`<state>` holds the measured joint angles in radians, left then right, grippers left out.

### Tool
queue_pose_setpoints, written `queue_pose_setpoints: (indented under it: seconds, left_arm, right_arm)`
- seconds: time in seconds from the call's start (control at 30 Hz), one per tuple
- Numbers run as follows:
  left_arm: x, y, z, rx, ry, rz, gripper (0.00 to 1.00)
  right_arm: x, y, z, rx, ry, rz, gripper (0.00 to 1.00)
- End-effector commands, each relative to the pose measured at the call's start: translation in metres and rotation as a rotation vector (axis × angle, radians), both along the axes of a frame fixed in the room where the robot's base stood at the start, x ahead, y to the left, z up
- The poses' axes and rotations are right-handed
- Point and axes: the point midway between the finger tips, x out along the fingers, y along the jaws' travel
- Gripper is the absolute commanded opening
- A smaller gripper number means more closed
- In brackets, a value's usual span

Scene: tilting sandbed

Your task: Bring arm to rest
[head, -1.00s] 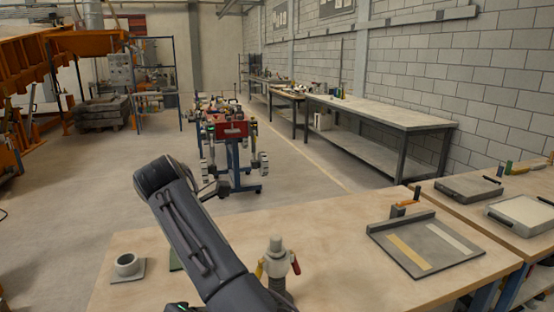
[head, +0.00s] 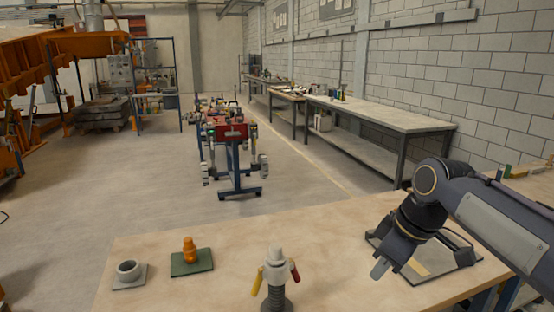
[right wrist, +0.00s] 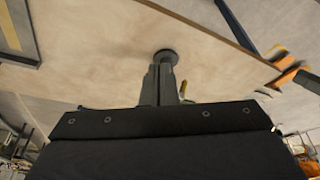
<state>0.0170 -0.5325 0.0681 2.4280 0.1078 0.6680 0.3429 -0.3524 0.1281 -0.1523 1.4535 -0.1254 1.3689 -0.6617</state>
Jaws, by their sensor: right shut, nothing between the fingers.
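My right arm reaches in from the right in the head view, with my right gripper (head: 380,269) shut and empty, pointing down over the near edge of a flat tray (head: 470,257). Its grey fingers (right wrist: 159,85) show above the dark gripper body in the right wrist view. A dark round disc (right wrist: 166,56) lies on the bench just beyond them there. The arm and gripper cover much of the tray. My left gripper is not in view.
On the bench (head: 330,235) stand a grey post (head: 275,262) with yellow and red handles, an orange piece (head: 190,250) on a green plate (head: 205,262), and a grey ring (head: 129,269) on a plate. The bench between post and gripper is clear.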

Motion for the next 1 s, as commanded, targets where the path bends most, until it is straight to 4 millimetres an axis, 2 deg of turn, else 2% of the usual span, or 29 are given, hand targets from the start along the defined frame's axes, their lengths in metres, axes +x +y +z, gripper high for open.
queue_pose_setpoints:
  seconds: [0.03,0.2,0.3,0.43,0.5,0.63,1.0]
  left_arm:
    - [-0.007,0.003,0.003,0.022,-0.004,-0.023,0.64]
    - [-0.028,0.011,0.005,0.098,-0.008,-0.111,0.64]
    - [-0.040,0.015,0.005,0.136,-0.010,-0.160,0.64]
    - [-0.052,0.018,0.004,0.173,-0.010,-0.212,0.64]
    - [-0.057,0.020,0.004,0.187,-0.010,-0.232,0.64]
    - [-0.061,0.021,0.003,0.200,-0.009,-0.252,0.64]
    - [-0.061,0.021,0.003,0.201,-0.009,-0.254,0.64]
  right_arm:
    - [-0.027,-0.014,-0.002,0.054,0.001,-0.095,0.00]
    - [-0.108,-0.031,-0.031,0.214,0.009,-0.409,0.00]
    - [-0.151,-0.029,-0.055,0.294,0.014,-0.585,0.00]
    - [-0.190,-0.021,-0.086,0.370,0.017,-0.766,0.00]
    - [-0.203,-0.017,-0.098,0.399,0.018,-0.834,0.00]
    - [-0.215,-0.013,-0.112,0.424,0.020,-0.902,0.00]
    - [-0.216,-0.013,-0.114,0.426,0.019,-0.908,0.00]
